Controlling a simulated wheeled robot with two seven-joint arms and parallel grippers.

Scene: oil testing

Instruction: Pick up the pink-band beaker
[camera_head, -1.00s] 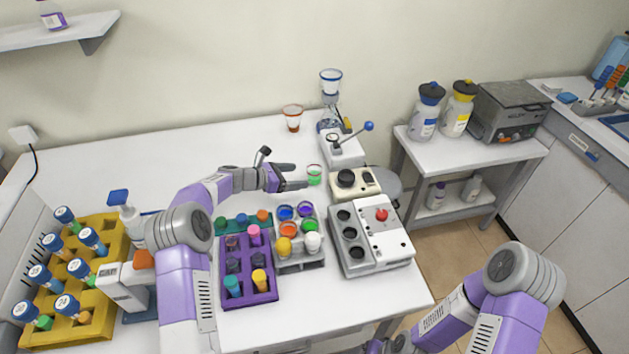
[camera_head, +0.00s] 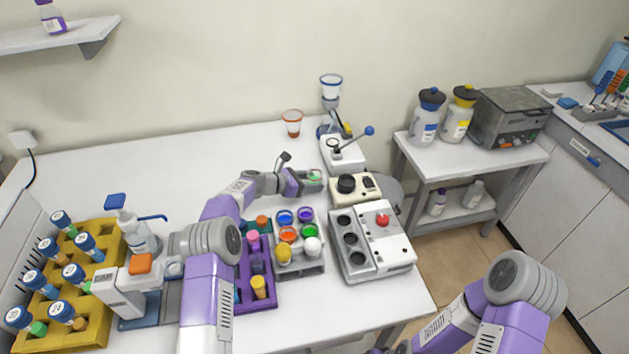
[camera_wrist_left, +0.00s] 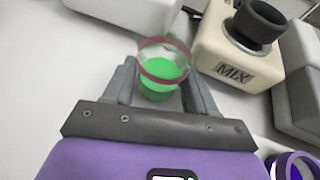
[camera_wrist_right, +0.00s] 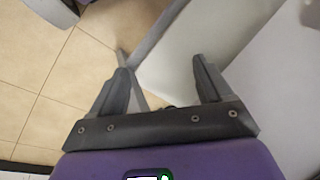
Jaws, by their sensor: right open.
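The pink-band beaker (camera_wrist_left: 162,72) is a small clear cup with a pink rim band and green liquid inside. In the left wrist view it stands between the two fingers of my left gripper (camera_wrist_left: 160,88). In the head view the beaker (camera_head: 314,176) is on the white table, left of the mixer, and my left gripper (camera_head: 309,179) partly covers it. The fingers are close to both sides of the beaker; whether they press on it is unclear. My right gripper (camera_wrist_right: 162,82) is open and empty, low over the floor beside the table.
The MIX mixer (camera_head: 348,187) stands just right of the beaker. An orange-band beaker (camera_head: 292,122) and a stand with a funnel (camera_head: 331,88) are behind. Nearer are a rack of coloured jars (camera_head: 302,267), a purple rack (camera_head: 265,302) and a grey machine (camera_head: 377,258).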

